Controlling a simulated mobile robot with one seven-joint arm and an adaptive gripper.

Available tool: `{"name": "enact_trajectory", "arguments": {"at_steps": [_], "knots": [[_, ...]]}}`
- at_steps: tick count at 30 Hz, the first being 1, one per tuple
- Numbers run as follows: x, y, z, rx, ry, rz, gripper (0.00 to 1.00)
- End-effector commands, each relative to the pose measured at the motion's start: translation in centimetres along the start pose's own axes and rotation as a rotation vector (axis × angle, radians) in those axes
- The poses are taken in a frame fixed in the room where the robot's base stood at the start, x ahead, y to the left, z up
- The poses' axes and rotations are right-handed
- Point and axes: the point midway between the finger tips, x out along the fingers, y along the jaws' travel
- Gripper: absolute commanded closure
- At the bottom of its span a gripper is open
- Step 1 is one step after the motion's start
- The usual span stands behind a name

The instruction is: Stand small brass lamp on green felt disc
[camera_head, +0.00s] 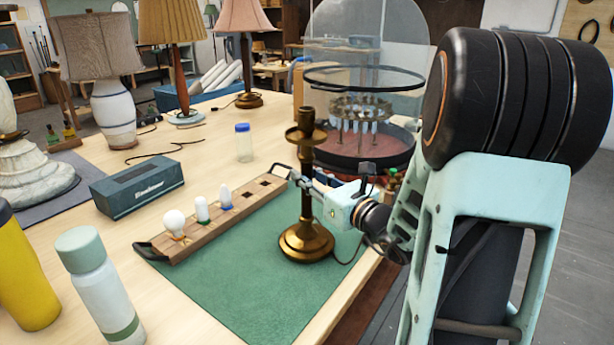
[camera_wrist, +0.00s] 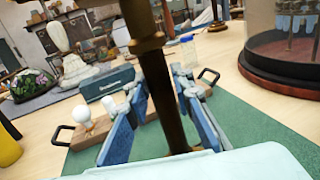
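The small brass lamp (camera_head: 306,190) is a dark stem with a cup-like top and a round golden base. It stands upright in the head view, its base over the green mat (camera_head: 262,295) near the right edge. I cannot make out a separate felt disc. My gripper (camera_head: 309,186) comes in from the right at mid-stem. In the wrist view the stem (camera_wrist: 160,85) passes between the blue fingers of my gripper (camera_wrist: 158,85), with gaps seen on both sides. The fingers look open around it.
A wooden bulb rack (camera_head: 212,220) with dark handles lies left of the lamp. A blue-grey box (camera_head: 137,189), pale bottle (camera_head: 98,285) and yellow bottle (camera_head: 25,275) stand farther left. A round glass-covered case (camera_head: 365,145) stands close behind. The front of the mat is clear.

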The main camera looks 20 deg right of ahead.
Motion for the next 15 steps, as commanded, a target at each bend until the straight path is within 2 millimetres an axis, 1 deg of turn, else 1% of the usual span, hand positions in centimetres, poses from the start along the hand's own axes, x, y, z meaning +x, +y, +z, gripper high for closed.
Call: {"name": "enact_trajectory", "arguments": {"at_steps": [1, 3, 11, 14, 15], "knots": [[0.0, 0.0, 0.05, 0.0, 0.0, 0.0, 0.71], [0.0, 0.0, 0.05, 0.0, 0.0, 0.0, 0.63], [0.0, 0.0, 0.09, 0.0, 0.0, 0.0, 0.63], [0.0, 0.0, 0.46, 0.0, 0.0, 0.0, 0.63], [-0.29, -0.06, 0.42, 0.0, 0.0, -0.001, 0.63]]}}
